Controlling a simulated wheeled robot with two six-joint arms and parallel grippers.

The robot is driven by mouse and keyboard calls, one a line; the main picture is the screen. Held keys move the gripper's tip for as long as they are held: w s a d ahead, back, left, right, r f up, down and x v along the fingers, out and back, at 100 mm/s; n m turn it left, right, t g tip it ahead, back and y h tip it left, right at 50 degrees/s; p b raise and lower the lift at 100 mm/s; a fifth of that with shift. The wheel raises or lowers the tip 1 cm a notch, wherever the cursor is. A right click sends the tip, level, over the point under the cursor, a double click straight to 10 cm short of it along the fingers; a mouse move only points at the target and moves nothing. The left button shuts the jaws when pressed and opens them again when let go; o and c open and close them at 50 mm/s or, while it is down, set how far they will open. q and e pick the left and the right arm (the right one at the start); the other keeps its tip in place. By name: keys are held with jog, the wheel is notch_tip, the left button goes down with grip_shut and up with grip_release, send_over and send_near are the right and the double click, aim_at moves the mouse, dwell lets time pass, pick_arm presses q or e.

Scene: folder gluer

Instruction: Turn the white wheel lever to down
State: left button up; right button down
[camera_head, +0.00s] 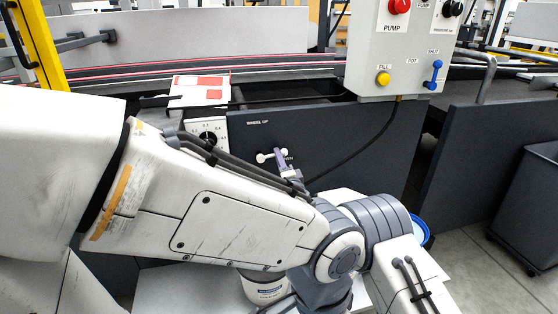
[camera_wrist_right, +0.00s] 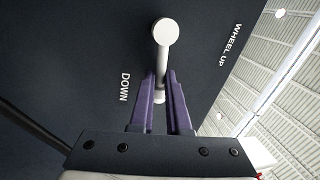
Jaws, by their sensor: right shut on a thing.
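The white wheel lever (camera_head: 265,156) is on the dark panel, lying roughly sideways below the WHEEL UP label (camera_head: 257,122). In the right wrist view the lever (camera_wrist_right: 162,62) shows a round white end and a thin stem. My right gripper (camera_head: 280,157) has purple fingers and is at the right part of the lever. In the wrist view the right gripper (camera_wrist_right: 161,98) is shut on the stem, at the end away from the round disc. The DOWN label (camera_wrist_right: 124,87) is beside the fingers and partly hidden in the head view. My left gripper is not in view.
A grey control box (camera_head: 404,45) with red, yellow, black and blue controls hangs above right. A white dial plate (camera_head: 207,133) is left of the lever. A black cable (camera_head: 372,154) crosses the panel. A dark bin (camera_head: 527,205) stands at right.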

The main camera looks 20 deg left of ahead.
jog(key=shift+f+m, duration=0.25)
jog(key=shift+m, duration=0.35)
jog(key=c, duration=0.9)
grip_release()
jog(key=shift+a, duration=0.1)
jog(key=p+v, duration=0.1)
jog(key=v, duration=0.9)
jog(key=shift+s+f+p, duration=0.1)
jog(key=shift+s+p, duration=0.05)
jog(key=shift+p, duration=0.15)
